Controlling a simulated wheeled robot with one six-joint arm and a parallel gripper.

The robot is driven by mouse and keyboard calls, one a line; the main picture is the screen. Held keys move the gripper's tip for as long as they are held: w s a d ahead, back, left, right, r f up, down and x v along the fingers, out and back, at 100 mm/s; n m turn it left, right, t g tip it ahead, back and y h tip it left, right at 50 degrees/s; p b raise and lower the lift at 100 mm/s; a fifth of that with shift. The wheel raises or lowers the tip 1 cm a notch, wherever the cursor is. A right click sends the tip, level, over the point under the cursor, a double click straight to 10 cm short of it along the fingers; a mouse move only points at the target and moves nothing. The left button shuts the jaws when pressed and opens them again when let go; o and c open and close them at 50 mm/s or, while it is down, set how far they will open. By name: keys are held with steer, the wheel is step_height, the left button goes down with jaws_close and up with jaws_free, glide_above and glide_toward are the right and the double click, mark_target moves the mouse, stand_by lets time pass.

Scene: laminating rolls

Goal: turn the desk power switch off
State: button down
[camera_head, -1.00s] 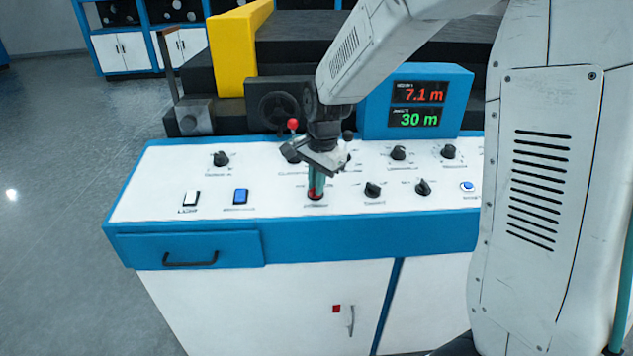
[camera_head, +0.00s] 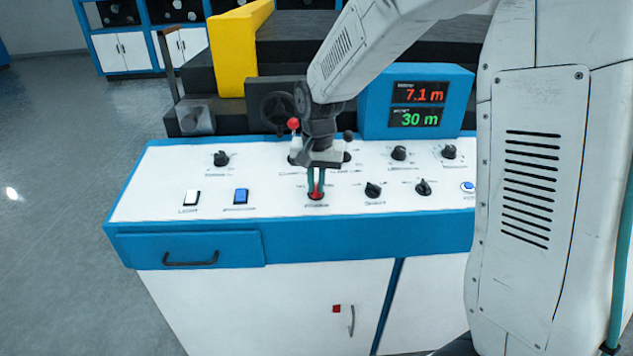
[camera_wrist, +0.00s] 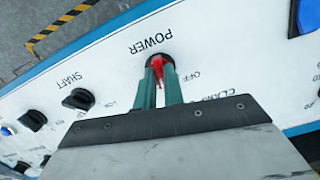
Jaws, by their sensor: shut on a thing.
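The power switch (camera_wrist: 157,66) is a red handle on a dark round base, set in the white panel of the desk. "POWER" and "OFF" are printed beside it in the wrist view. In the head view the red switch (camera_head: 316,194) shows below my gripper (camera_head: 316,187), near the panel's front edge. My gripper (camera_wrist: 160,82) points down at the panel, with its two green fingers on either side of the red handle and shut on it. The fingers hide part of the handle.
Black knobs stand close by, among them the shaft knob (camera_wrist: 78,99). A white rocker switch (camera_head: 191,197) and a blue one (camera_head: 241,196) sit to the left. A blue display box (camera_head: 416,103) stands behind. A red-balled lever (camera_head: 293,124) is just behind my gripper.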

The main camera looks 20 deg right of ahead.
mark_target(312, 195)
steer(key=n, duration=0.5)
steer(key=shift+n+h, duration=0.3)
steer(key=n, duration=0.5)
steer(key=shift+a+r+h, duration=0.1)
steer(key=shift+h, duration=0.2)
steer(key=c, duration=1.5)
jaws_free()
step_height(312, 195, up, 8)
steer(key=shift+s+a, duration=0.2)
steer(key=shift+a, duration=0.25)
